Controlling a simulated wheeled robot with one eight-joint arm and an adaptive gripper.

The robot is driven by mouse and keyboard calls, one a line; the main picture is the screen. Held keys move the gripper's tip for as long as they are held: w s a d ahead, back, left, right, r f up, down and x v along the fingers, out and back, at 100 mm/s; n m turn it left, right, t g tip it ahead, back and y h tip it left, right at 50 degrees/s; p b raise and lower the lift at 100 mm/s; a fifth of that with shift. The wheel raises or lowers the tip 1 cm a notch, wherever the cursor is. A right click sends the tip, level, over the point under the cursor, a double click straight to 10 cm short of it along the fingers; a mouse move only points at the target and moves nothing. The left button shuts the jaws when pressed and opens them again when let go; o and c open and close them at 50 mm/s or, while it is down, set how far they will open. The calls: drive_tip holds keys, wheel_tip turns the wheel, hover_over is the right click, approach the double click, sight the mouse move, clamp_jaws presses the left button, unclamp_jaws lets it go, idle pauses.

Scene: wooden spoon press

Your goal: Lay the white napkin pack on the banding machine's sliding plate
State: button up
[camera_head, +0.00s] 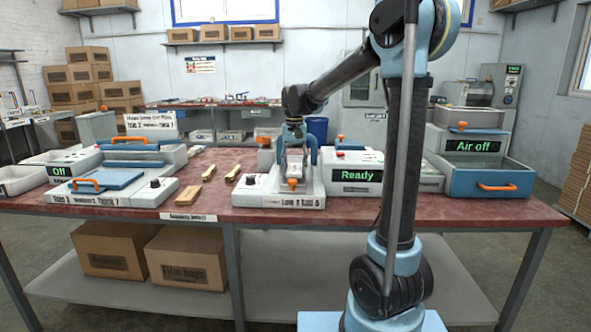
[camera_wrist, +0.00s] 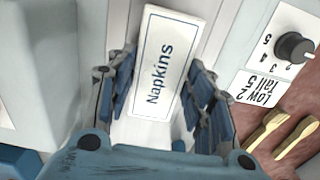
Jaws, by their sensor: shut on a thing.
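The white napkin pack (camera_wrist: 158,65), marked "Napkins" in blue, lies between the two blue fingers of my gripper (camera_wrist: 163,75) in the wrist view. My gripper is shut on it. In the head view my gripper (camera_head: 294,133) points down over the banding machine (camera_head: 268,194), which has a dial, a "Low 2 Tall 5" label, a blue arch and an orange knob (camera_head: 292,184). The machine's pale surface shows around the pack in the wrist view. The sliding plate is mostly hidden by the pack and gripper, and I cannot tell whether the pack touches it.
A "Ready" display unit (camera_head: 355,175) stands right of the machine. A blue drawer (camera_head: 490,182) under an "Air off" display is at the far right. Another press (camera_head: 110,184) stands further left.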

sight(295, 168)
drive_tip(key=shift+f, duration=0.45)
drive_tip(key=shift+f, duration=0.1)
drive_tip(key=o, duration=0.8)
wheel_tip(295, 168, up, 12)
drive_tip(key=s+d+f+t, duration=0.1)
drive_tip(key=s+d+f, duration=0.3)
drive_tip(key=s+d, duration=0.35)
drive_tip(key=s+d+f, duration=0.4)
drive_tip(key=s+d, duration=0.3)
drive_tip(key=s, duration=0.1)
drive_tip(key=shift+n+t, duration=0.3)
drive_tip(key=shift+t, duration=0.3)
drive_tip(key=s+d+f, duration=0.2)
drive_tip(key=s+f, duration=0.3)
drive_tip(key=s+d+f, duration=0.3)
drive_tip(key=s+f, duration=0.3)
drive_tip(key=s+d+f, duration=0.2)
drive_tip(key=s+f, duration=0.3)
drive_tip(key=f, duration=0.1)
drive_tip(key=shift+s+d+f, duration=0.1)
drive_tip(key=shift+s+d, duration=0.05)
